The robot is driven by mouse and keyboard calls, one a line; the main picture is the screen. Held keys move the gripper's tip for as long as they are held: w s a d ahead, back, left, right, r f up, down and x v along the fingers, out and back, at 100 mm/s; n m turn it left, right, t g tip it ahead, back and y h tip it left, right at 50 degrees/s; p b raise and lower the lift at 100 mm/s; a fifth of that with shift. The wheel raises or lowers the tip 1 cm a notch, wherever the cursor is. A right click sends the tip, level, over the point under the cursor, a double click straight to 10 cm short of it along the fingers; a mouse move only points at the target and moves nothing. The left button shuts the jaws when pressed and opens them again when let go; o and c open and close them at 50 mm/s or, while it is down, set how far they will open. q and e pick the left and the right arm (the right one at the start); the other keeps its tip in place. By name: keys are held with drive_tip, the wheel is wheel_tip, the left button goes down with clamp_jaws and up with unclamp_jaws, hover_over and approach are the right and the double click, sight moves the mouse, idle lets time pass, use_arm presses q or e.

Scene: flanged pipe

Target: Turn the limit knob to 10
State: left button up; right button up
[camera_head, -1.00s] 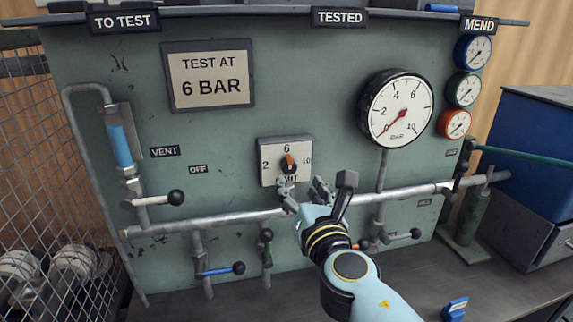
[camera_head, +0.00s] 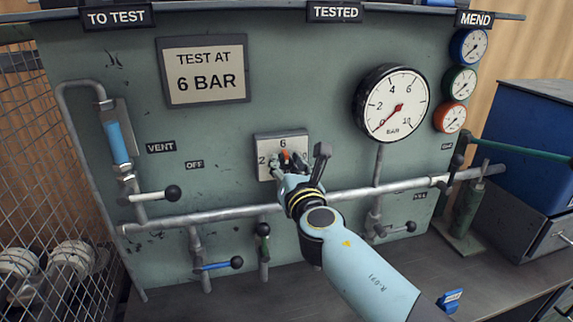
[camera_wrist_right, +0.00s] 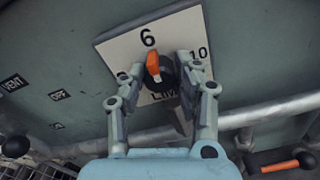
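The limit knob (camera_head: 284,155) is a dark round knob with an orange pointer on a white plate (camera_head: 293,137) marked 2, 6 and 10. In the right wrist view the knob (camera_wrist_right: 158,68) has its orange pointer toward 6. My right gripper (camera_head: 290,166) is at the plate in the head view and partly hides the knob and the lower plate. In the right wrist view its open fingers (camera_wrist_right: 161,66) stand either side of the knob, with small gaps seeming to show; contact is not clear. My left gripper is not in view.
A large pressure gauge (camera_head: 391,103) is up and right of the knob. A horizontal pipe (camera_head: 225,217) crosses below, with several valve levers, including a blue-handled one (camera_head: 219,265). A wire cage (camera_head: 35,160) stands left and a blue cabinet (camera_head: 530,150) right.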

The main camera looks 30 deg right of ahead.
clamp_jaws()
drive_tip(key=shift+m, duration=0.4)
drive_tip(key=m+b, duration=0.2)
drive_tip(key=m, duration=0.1)
drive_tip(key=shift+f, duration=0.1)
drive_tip(key=m+b, duration=0.1)
drive_tip(key=m, duration=0.2)
drive_tip(key=shift+m+b, duration=0.3)
drive_tip(key=shift+b, duration=0.05)
drive_tip(key=m+b, duration=0.2)
drive_tip(key=m, duration=0.3)
drive_tip(key=shift+m, duration=0.3)
drive_tip(key=m+b, duration=0.2)
drive_tip(key=m, duration=0.2)
drive_tip(key=shift+m+b, duration=0.3)
drive_tip(key=shift+b, duration=0.05)
drive_tip(key=shift+m, duration=0.3)
